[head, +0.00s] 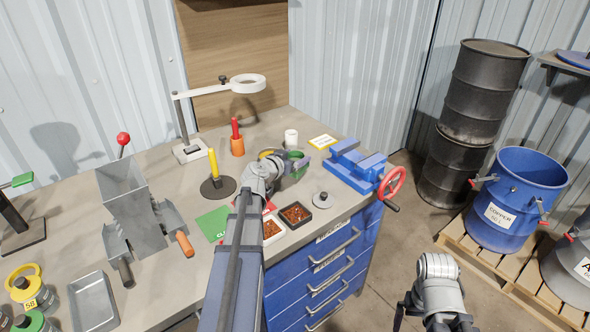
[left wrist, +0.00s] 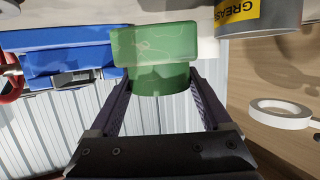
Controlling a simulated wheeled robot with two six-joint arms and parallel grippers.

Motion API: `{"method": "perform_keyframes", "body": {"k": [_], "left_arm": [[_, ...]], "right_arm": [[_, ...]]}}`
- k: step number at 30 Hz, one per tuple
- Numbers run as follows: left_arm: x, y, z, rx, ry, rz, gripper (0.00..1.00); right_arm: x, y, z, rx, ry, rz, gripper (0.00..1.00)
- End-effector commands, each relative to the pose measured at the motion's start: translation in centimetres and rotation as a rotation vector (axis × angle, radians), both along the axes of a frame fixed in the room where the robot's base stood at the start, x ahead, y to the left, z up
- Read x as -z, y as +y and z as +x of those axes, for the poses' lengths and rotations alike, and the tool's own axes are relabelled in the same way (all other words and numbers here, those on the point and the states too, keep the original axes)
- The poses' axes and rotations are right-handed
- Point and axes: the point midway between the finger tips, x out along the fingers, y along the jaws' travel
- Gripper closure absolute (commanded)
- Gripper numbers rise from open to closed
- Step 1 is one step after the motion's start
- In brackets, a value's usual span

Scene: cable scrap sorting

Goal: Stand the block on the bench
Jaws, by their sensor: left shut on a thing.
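The block is a green piece (left wrist: 154,42) with a flat rectangular face and a rounded part below it in the left wrist view. My left gripper (left wrist: 160,85) is shut on its rounded part, one dark finger on each side. In the head view the green block (head: 298,157) shows just past my left gripper (head: 290,168), which partly hides it. It is over the right back part of the bench (head: 165,285); I cannot tell whether it touches the top. My right arm's gripper (head: 432,318) is low at the right, away from the bench, its fingers mostly cut off.
A blue vise (head: 350,163) stands just right of the block. A grease tin (left wrist: 258,15) is close by. A white cup (head: 291,138), a yellow-handled tool (head: 213,165) and small trays of scrap (head: 295,213) surround the spot. A ring lamp (head: 247,84) stands behind.

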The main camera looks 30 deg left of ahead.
Motion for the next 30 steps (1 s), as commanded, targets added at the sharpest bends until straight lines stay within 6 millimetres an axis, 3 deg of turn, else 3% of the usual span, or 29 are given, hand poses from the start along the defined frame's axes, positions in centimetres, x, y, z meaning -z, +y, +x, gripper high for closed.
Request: {"method": "perform_keyframes", "body": {"k": [9,23,24,28,30], "left_arm": [[3.6,0.0,0.0,-0.001,-0.001,-0.001,1.00],[4.0,0.0,0.0,-0.001,-0.001,-0.001,1.00],[3.9,0.0,0.0,0.000,0.000,0.000,0.14],[3.8,0.0,0.0,0.000,0.000,0.000,0.00],[3.8,0.0,0.0,0.000,0.000,0.000,0.00]], "right_arm": [[3.6,0.0,0.0,0.000,0.000,0.000,0.00],[4.0,0.0,0.0,0.000,0.000,0.000,0.00],[3.9,0.0,0.0,0.000,0.000,0.000,0.00],[3.8,0.0,0.0,0.000,0.000,0.000,0.00],[3.8,0.0,0.0,0.000,0.000,0.000,0.00]]}}
